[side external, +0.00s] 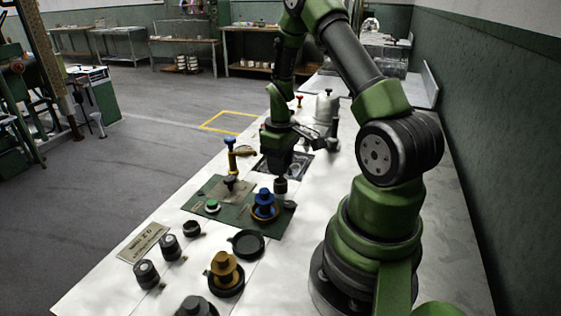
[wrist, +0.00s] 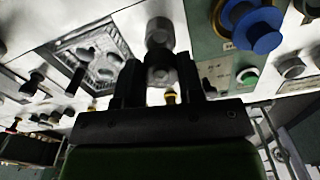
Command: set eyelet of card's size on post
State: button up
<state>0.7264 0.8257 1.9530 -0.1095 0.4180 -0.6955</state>
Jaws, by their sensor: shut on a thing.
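My gripper (side external: 281,168) points down above the far right part of the green board (side external: 235,224). It is shut on a dark grey cylindrical eyelet (side external: 280,186); in the wrist view this eyelet (wrist: 160,38) sits between the two dark fingers (wrist: 160,78). Whether it touches anything below is unclear. Similar dark eyelets stand on the white bench at the near left: one in front (side external: 146,273), one behind it (side external: 169,247) and a lower one (side external: 192,229). A card (side external: 143,242) with small print lies beside them.
A blue spool (side external: 264,204) in an orange-rimmed dish and a green button (side external: 212,206) are on the board. A dark round dish (side external: 247,243) and a yellow spool (side external: 224,271) stand nearer.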

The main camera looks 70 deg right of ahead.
jog(key=shift+f, duration=0.2)
jog(key=shift+f, duration=0.4)
jog(key=shift+f, duration=0.8)
dwell(1.3)
jog(key=o, duration=1.5)
jog(key=shift+r, duration=0.1)
jog(key=shift+r, duration=3.4)
